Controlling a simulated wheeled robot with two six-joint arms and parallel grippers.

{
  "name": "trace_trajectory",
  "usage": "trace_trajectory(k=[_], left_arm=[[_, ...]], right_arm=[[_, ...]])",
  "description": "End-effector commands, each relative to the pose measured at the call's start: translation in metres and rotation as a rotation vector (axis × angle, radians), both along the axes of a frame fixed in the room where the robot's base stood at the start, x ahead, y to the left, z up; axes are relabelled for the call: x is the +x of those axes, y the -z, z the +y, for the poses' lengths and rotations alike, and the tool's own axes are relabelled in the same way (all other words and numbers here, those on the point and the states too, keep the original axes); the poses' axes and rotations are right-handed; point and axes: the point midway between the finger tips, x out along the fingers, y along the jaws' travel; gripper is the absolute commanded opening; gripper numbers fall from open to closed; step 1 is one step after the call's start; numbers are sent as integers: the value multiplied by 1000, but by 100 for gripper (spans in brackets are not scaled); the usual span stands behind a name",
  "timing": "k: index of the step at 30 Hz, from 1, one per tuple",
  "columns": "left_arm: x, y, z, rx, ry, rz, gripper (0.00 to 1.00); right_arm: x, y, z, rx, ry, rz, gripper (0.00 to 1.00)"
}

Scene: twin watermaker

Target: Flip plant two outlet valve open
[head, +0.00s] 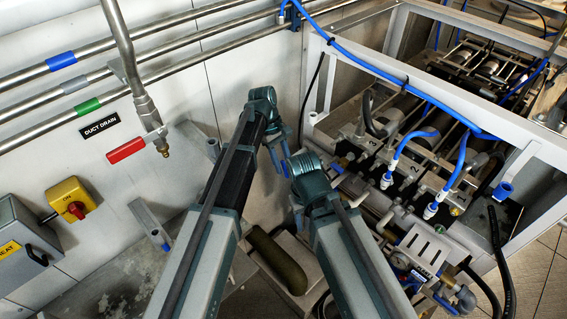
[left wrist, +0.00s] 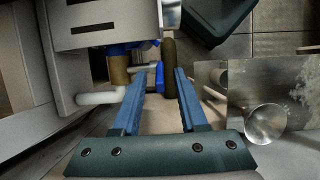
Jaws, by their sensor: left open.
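My left gripper shows in the head view (head: 278,155), in front of the wall and left of the open frame. In the left wrist view (left wrist: 155,100) its two blue fingers are apart with nothing clamped between them. A blue valve lever (left wrist: 158,77) stands just beyond the fingertips, between the finger lines and apart from them as far as I can tell. A tan fitting (left wrist: 118,70) and a white pipe (left wrist: 98,97) are left of it. I cannot read which plant this valve belongs to.
A slotted pale panel (left wrist: 107,28) is close at upper left in the wrist view. The metal frame (head: 440,95) holds pumps and blue hoses (head: 460,160). A wall pipe with a nozzle (head: 140,100) hangs at left.

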Motion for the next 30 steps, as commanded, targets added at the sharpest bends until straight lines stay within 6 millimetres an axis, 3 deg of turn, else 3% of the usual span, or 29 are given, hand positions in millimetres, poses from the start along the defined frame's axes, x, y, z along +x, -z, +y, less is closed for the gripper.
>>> trace_trajectory(k=[18, 24, 30], left_arm=[[24, -90, 23, 0, -1, 0, 42], [28, -103, 28, 0, 0, 0, 42], [28, -102, 28, 0, 0, 0, 42]], right_arm=[[0, -90, 0, 2, 13, 0, 50], [0, -103, 0, 2, 11, 2, 50], [-1, -102, 0, 2, 10, 2, 50]])
